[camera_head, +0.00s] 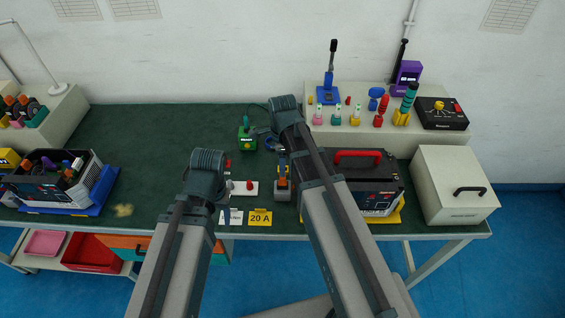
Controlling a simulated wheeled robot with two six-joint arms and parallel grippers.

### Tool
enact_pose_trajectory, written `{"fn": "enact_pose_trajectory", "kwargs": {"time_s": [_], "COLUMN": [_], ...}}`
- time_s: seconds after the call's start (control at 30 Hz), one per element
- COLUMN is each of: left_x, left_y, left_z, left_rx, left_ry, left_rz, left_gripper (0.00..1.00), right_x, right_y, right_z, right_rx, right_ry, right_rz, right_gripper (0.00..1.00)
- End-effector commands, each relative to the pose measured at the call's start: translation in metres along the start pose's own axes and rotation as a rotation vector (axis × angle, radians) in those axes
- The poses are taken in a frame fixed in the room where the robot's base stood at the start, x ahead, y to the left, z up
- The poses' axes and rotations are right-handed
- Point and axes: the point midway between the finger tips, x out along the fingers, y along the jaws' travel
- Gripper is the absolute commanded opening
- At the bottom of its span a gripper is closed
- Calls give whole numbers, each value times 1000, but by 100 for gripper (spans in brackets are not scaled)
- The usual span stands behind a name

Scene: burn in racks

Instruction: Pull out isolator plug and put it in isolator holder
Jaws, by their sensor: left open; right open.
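A small grey block with an orange-yellow part (282,184) stands near the table's front edge; it may be the isolator, but I cannot tell its plug apart. To its left a white plate (240,190) carries a red knob (250,184); I cannot tell whether this is the holder or the plug. My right gripper (282,166) is open, close above or behind the grey block; whether it touches is unclear. My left gripper (227,211) is open, at the left end of the white plate, partly hidden by my arm.
A yellow "20 A" card (260,218) lies at the front edge. A green device (246,142) stands behind. A black unit with a red handle (376,181) stands right, beside a cream box (452,186). The dark table's back left is clear.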

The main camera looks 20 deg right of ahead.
Motion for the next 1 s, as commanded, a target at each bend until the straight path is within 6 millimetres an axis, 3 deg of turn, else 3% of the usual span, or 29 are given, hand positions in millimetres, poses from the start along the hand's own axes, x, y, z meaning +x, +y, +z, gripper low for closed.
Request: {"fn": "enact_pose_trajectory", "kwargs": {"time_s": [0.03, 0.4, 0.87, 1.0], "left_x": [15, 63, 72, 72], "left_y": [1, 6, 7, 7], "left_z": [-1, -4, -4, -4], "left_rx": [0, -1, 0, 0], "left_ry": [0, 0, 0, 0], "left_rz": [0, 0, 0, 0], "left_gripper": [59, 59, 59, 59], "right_x": [15, 64, 72, 72], "right_y": [0, 0, 0, 0], "right_z": [0, 0, 0, 0], "right_rx": [0, 0, 0, 0], "right_ry": [0, 0, 0, 0], "right_rz": [0, 0, 0, 0], "right_gripper": [57, 57, 57, 34]}}
